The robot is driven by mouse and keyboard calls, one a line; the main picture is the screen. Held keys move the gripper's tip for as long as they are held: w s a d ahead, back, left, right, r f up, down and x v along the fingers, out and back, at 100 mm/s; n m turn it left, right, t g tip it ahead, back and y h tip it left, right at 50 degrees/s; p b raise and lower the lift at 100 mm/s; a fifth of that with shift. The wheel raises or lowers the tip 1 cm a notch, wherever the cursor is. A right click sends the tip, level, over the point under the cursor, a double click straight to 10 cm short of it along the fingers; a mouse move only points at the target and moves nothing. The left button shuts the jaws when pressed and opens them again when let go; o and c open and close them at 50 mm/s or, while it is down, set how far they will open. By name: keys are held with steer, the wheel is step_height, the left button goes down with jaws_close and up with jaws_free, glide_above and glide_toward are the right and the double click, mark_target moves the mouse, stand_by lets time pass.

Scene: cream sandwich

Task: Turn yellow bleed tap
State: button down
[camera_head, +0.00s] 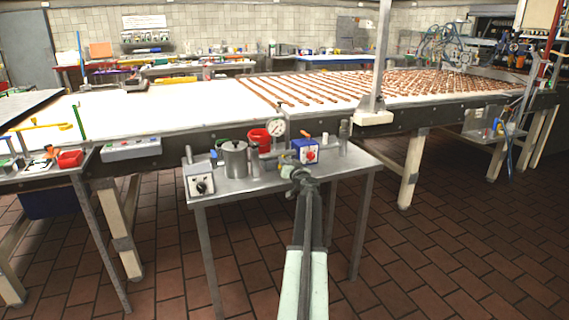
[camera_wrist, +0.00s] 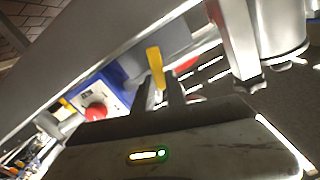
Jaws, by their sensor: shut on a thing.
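The yellow bleed tap (camera_wrist: 154,62) shows in the wrist view as a yellow lever in front of a grey metal body. Its lower end is between the tips of my gripper (camera_wrist: 161,88), which is shut on it. In the head view my gripper (camera_head: 299,174) is at the front of the small metal table, and a small yellowish part (camera_head: 286,169) shows just left of it. My gripper partly hides the tap there.
A blue box with a red knob (camera_head: 305,151) stands close behind my gripper. A lidded metal pot (camera_head: 234,160), a red cup (camera_head: 259,139), a pressure gauge (camera_head: 277,127) and a dial box (camera_head: 200,183) crowd the metal table (camera_head: 240,191). Tiled floor (camera_head: 450,240) is clear at right.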

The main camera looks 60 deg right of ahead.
steer(key=shift+d+m, duration=0.1)
steer(key=shift+m, duration=0.2)
steer(key=shift+s+d+f+m, duration=0.1)
steer(key=shift+d+m, duration=0.05)
steer(key=shift+m, duration=0.4)
steer(key=shift+d+f+m, duration=0.1)
steer(key=shift+d+m, duration=0.05)
steer(key=shift+m, duration=0.4)
steer(key=m, duration=0.1)
steer(key=m+b, duration=0.1)
steer(key=f+m, duration=0.1)
steer(key=shift+s+d, duration=0.3)
steer(key=shift+d, duration=0.05)
steer(key=m, duration=0.2)
steer(key=f+m+b, duration=0.1)
steer(key=m, duration=0.1)
steer(key=shift+s+d, duration=0.15)
steer(key=shift+d, duration=0.05)
steer(key=shift+d+f+m+b, duration=0.1)
steer(key=shift+f+m+b, duration=0.15)
steer(key=shift+m, duration=0.45)
steer(key=shift+f+m+b, duration=0.1)
steer(key=shift+m+b, duration=0.2)
steer(key=shift+m, duration=0.4)
steer(key=c, duration=1.4)
jaws_free()
steer(key=shift+o, duration=0.2)
steer(key=shift+s, duration=0.1)
